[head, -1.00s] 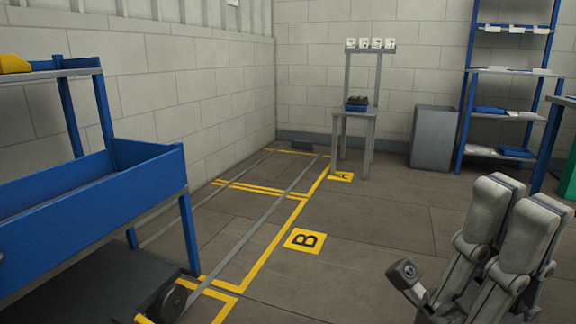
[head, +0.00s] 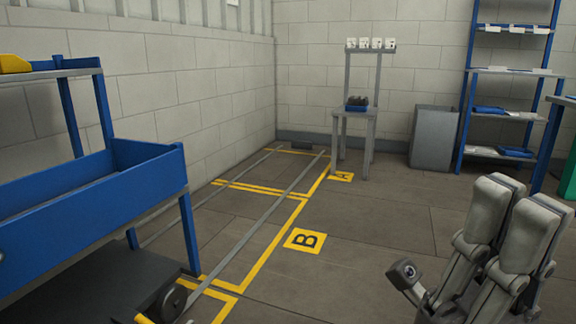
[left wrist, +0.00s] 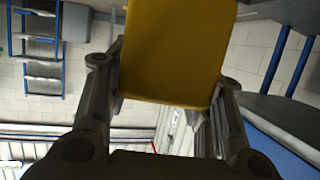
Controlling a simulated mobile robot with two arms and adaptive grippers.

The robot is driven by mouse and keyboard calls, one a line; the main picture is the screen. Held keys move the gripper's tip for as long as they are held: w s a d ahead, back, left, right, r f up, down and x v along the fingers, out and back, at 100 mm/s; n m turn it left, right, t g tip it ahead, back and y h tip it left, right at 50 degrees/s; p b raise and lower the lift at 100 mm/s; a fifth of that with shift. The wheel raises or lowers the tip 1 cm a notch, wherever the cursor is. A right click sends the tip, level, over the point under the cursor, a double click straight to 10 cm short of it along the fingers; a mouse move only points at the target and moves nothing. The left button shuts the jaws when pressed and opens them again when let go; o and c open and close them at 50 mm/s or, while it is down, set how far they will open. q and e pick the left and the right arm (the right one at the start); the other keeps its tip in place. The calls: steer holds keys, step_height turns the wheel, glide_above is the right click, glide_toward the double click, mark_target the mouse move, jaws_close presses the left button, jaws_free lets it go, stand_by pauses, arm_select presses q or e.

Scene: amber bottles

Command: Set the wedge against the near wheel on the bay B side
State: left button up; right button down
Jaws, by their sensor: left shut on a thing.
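The yellow wedge (left wrist: 178,50) fills the upper middle of the left wrist view. My left gripper (left wrist: 165,100) is shut on it, one finger at each side. The left gripper does not show in the head view. A dark wheel (head: 172,301) of the blue cart (head: 90,205) shows at the lower left of the head view, by the rail. The bay B marking (head: 305,240) is a yellow floor square to its right. My right gripper (head: 522,198) is at the lower right, fingers close together, with nothing seen between them.
Two grey rails (head: 262,222) run along the floor inside yellow lines toward the back wall. The floor right of bay B is clear.

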arm_select(q)
step_height(320, 180, up, 18)
steer(key=s+n+y, duration=0.1)
steer(key=y, duration=0.1)
steer(key=shift+s+a+r+n, duration=0.15)
steer(key=shift+a+n, duration=0.2)
steer(key=shift+n, duration=0.05)
